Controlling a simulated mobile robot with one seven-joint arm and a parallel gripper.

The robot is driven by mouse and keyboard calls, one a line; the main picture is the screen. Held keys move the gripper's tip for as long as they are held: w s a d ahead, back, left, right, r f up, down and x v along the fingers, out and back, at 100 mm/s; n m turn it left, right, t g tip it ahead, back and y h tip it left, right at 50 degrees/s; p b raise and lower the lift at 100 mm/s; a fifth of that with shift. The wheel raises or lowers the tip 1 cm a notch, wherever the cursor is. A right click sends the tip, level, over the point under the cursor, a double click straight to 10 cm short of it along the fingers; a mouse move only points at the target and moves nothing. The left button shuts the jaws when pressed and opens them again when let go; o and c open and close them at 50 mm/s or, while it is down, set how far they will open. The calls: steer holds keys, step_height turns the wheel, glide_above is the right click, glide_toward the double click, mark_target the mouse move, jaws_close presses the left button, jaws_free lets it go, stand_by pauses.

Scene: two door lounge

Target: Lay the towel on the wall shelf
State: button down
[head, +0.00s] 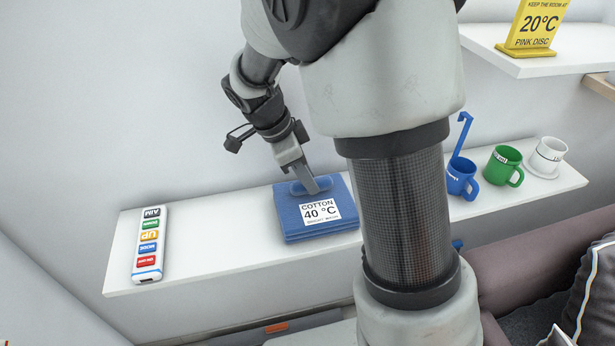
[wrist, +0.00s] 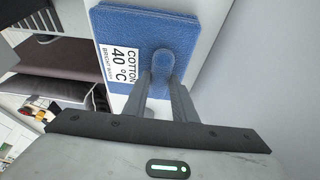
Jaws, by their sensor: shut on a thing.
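A folded blue towel (head: 287,218) with a white label reading "COTTON 40 °C" is at the white wall shelf (head: 200,242), left of my arm. It lies flat, and I cannot tell whether it rests fully on the shelf. My gripper (head: 312,188) is above the towel and shut on the raised blue loop on its top. In the wrist view the towel (wrist: 135,25) fills the upper middle, and the fingers (wrist: 160,85) close on the loop. My arm hides part of the shelf to the right of the towel.
A white remote-like strip with coloured labels (head: 150,243) lies at the shelf's left end. A blue mug (head: 461,180), a green mug (head: 503,165) and a white cup (head: 547,156) stand at the right. A yellow sign (head: 532,28) stands on a higher shelf. A sofa (head: 530,255) is below right.

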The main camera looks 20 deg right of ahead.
steer(key=c, duration=1.5)
jaws_free()
steer(key=shift+o, duration=0.2)
steer(key=p+v, duration=0.1)
steer(key=v, duration=1.1)
steer(key=s+d+r+n+t+y, duration=0.2)
steer(key=s+n, duration=0.7)
steer(key=s+d+r+n+t+y, duration=0.2)
steer(key=s+r+n+t, duration=0.1)
steer(key=s+n, duration=0.6)
steer(key=shift+d, duration=0.25)
steer(key=shift+s, duration=0.1)
